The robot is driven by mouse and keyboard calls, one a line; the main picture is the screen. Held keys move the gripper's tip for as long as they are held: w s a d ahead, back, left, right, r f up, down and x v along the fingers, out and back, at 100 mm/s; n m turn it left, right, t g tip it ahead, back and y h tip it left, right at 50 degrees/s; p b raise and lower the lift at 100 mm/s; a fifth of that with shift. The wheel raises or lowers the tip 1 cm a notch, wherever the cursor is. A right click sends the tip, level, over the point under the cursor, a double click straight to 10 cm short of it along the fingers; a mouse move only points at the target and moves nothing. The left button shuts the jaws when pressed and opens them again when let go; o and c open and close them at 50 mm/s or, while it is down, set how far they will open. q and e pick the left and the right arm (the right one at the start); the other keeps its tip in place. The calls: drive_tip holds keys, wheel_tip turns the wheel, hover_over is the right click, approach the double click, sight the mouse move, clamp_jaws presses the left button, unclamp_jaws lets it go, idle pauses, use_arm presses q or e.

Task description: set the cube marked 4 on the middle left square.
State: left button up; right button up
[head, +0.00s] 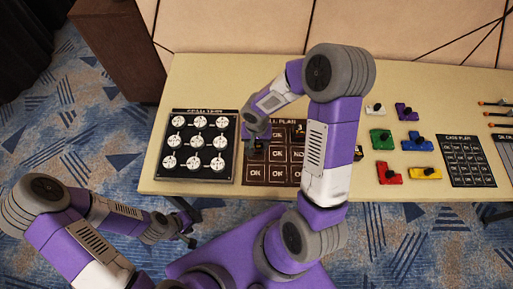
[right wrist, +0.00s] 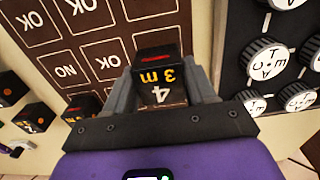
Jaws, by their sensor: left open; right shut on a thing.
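My right gripper (head: 256,143) is over the left column of the brown wall-plan board (head: 278,184). It hides the middle left square in the head view. In the right wrist view, the right gripper (right wrist: 160,88) is shut on a black cube marked 4 (right wrist: 157,72), which also bears "3 m" and a red bar. I cannot tell whether the cube touches the board. My left gripper (head: 188,236) is open and empty, low in front of the table.
A black panel of white dials (head: 238,165) stands left of the board. Other black cubes (right wrist: 82,105) show at the left in the right wrist view. Coloured blocks (head: 381,139), a cage-plan card (head: 468,160) and thin tools (head: 497,103) lie to the right on the table (head: 225,82).

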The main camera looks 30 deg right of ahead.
sight(257, 148)
drive_tip(key=shift+f+b, duration=0.3)
drive_tip(key=shift+f, duration=1.15)
drive_tip(key=shift+f+b, duration=0.2)
drive_tip(key=shift+b, duration=0.1)
drive_tip(key=o, duration=1.1)
drive_tip(key=shift+c, duration=0.2)
drive_tip(key=shift+r, duration=0.15)
drive_tip(key=shift+r+p, duration=0.15)
drive_tip(key=shift+p, duration=0.25)
wheel_tip(257, 148, up, 12)
drive_tip(key=p, duration=0.3)
